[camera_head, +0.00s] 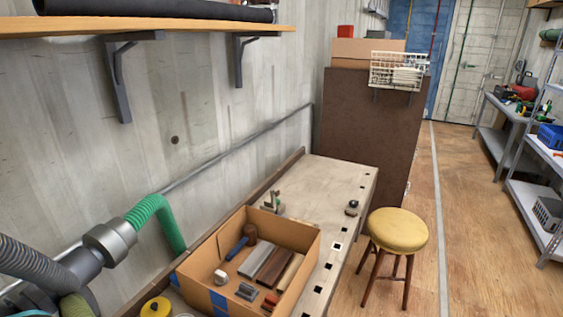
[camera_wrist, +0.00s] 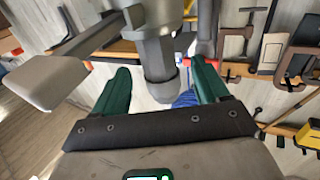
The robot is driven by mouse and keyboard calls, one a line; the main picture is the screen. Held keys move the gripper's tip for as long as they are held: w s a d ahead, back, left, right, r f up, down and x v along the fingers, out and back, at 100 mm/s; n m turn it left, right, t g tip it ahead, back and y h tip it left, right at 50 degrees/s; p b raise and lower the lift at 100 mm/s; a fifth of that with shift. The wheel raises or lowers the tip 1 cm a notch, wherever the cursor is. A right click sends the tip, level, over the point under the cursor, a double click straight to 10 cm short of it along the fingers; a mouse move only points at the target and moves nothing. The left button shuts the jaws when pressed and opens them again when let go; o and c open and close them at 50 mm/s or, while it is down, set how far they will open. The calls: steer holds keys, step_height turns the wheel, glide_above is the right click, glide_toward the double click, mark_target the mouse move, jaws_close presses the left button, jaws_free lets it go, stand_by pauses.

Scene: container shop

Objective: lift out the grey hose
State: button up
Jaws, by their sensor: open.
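A dark grey ribbed hose (camera_head: 35,262) enters the head view at the lower left. It runs up to a grey collar (camera_head: 110,240), and a green ribbed hose (camera_head: 160,213) leaves the collar's other side. My gripper (camera_wrist: 160,72) shows in the wrist view with two dark green fingers spread apart. No object is clamped between them. A grey cylindrical fitting (camera_wrist: 158,60) appears in the gap between the fingers; I cannot tell whether it belongs to the hose or how far off it is. My gripper does not show clearly in the head view.
An open cardboard box (camera_head: 205,258) holding a mallet, blocks and small items stands on the workbench (camera_head: 335,180). A yellow stool (camera_head: 398,230) stands right of the bench. A wooden shelf (camera_head: 140,26) overhangs the left wall.

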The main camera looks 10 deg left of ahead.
steer(key=shift+x, duration=1.5)
steer(key=shift+c, duration=0.2)
steer(key=shift+r, duration=0.1)
steer(key=c, duration=1.2)
steer(key=shift+o, duration=0.2)
